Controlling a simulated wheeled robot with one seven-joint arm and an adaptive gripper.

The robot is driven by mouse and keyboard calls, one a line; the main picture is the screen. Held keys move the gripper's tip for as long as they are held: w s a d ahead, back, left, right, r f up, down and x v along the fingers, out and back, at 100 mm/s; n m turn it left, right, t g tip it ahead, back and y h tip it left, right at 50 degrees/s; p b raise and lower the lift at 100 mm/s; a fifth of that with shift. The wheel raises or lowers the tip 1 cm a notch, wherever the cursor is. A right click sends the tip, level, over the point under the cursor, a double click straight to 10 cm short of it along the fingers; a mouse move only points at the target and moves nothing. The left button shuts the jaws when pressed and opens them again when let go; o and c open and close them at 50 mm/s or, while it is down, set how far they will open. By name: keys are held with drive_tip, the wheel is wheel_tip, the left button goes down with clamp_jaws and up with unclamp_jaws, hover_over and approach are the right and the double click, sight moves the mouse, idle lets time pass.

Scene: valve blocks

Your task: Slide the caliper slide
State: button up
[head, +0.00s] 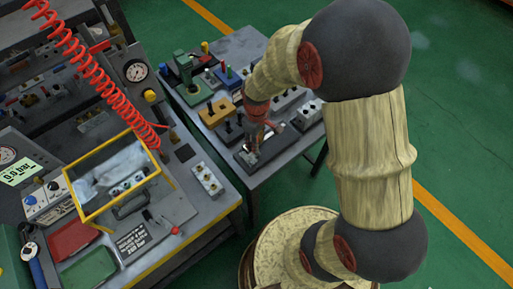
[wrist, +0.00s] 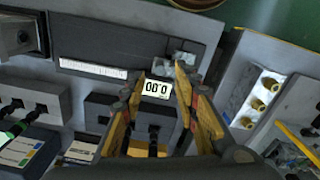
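The caliper slide (wrist: 157,89) shows in the wrist view as a dark block with a small lit display, which reads 0.00 upside down. A dark caliper bar (wrist: 115,50) with a white printed scale lies just beyond it. My gripper (wrist: 160,75) has its two yellow fingers apart, one on each side of the display. I cannot tell whether either finger touches the slide. In the head view my gripper (head: 262,128) points down over a dark base plate (head: 250,158) at the near end of the small table; the slide is largely hidden there.
Valve blocks with knobs, including a yellow block (head: 213,111) and a green fixture (head: 187,70), crowd the small table behind my gripper. A grey block with brass knobs (wrist: 262,87) stands close right in the wrist view. A larger bench (head: 190,235) is on the left.

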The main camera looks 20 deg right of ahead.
drive_tip(key=shift+f+b, duration=0.4)
drive_tip(key=shift+f, duration=1.8)
drive_tip(key=c, duration=0.8)
clamp_jaws()
